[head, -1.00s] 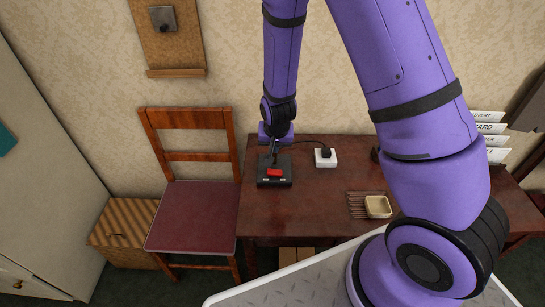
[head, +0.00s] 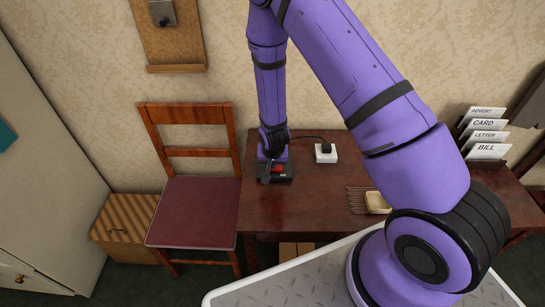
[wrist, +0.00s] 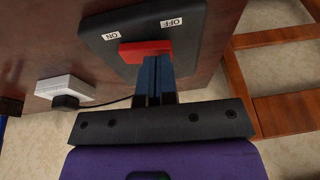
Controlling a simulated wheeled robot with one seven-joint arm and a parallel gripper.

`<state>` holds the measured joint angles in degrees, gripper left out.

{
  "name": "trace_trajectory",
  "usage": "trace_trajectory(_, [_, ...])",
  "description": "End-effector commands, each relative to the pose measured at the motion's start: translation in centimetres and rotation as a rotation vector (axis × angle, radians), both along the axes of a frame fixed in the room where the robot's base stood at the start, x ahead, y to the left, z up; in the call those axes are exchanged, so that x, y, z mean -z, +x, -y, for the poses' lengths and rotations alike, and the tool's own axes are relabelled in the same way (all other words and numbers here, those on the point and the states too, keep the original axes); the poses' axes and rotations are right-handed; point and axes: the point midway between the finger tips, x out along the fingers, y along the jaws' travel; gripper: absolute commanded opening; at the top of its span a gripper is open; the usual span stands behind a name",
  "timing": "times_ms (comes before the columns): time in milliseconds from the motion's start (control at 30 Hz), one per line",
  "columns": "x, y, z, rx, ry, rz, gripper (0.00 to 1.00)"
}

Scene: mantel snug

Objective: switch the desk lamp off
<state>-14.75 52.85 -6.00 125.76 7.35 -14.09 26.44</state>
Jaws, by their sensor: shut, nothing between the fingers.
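A black switch box (head: 283,178) with a red rocker (head: 278,168) sits at the left part of the dark wooden table. In the wrist view the red rocker (wrist: 140,49) lies between an OFF label (wrist: 171,22) on the right and an ON label (wrist: 112,36) on the left. My gripper (wrist: 158,60) is shut and empty, its blue fingertips at the rocker's near edge, toward the OFF side. I cannot tell whether they touch it. In the head view my gripper (head: 267,178) partly covers the box. No lamp head is visible.
A white socket (head: 325,153) with a black plug and cable stands right of the box. A letter holder (head: 487,135) is at the far right. A wooden chair (head: 192,212) stands left of the table (head: 315,190).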

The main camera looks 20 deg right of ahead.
Motion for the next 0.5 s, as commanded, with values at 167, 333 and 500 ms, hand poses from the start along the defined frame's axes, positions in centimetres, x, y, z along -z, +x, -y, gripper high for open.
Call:
trace_trajectory(167, [0.48, 0.03, -0.08, 0.000, 0.000, 0.001, 0.00])
trace_trajectory(333, [0.47, 0.04, -0.08, 0.001, 0.000, 0.001, 0.00])
trace_trajectory(500, [0.68, 0.06, -0.17, 0.001, 0.000, 0.000, 0.00])
